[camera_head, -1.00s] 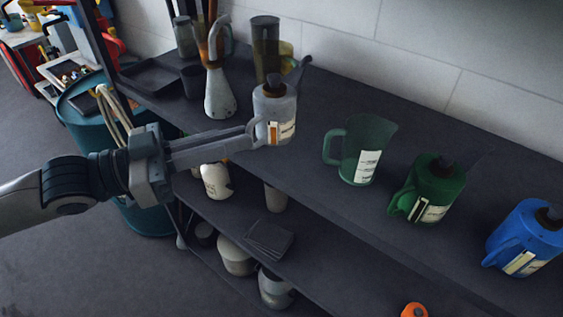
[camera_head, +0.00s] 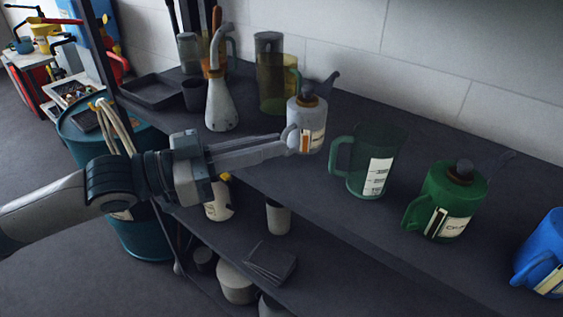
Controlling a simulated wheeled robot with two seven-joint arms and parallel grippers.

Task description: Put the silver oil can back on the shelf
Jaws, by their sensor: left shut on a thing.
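The silver oil can (camera_head: 306,115) has a grey body, a dark cap and spout, and a label with an orange mark. It is upright at the top shelf (camera_head: 300,190), near the front edge; I cannot tell whether its base touches the shelf. My left gripper (camera_head: 286,146) comes in from the left and is shut on the can's handle side. The fingers hide part of the handle. My right gripper is not in view.
A clear green jug (camera_head: 366,160), a green can (camera_head: 447,203) and a blue can (camera_head: 541,256) stand to the right. A grey long-necked can (camera_head: 220,105) and a yellowish clear jug (camera_head: 270,75) stand behind left. Lower shelf holds pots (camera_head: 236,283). A teal drum (camera_head: 140,232) stands left.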

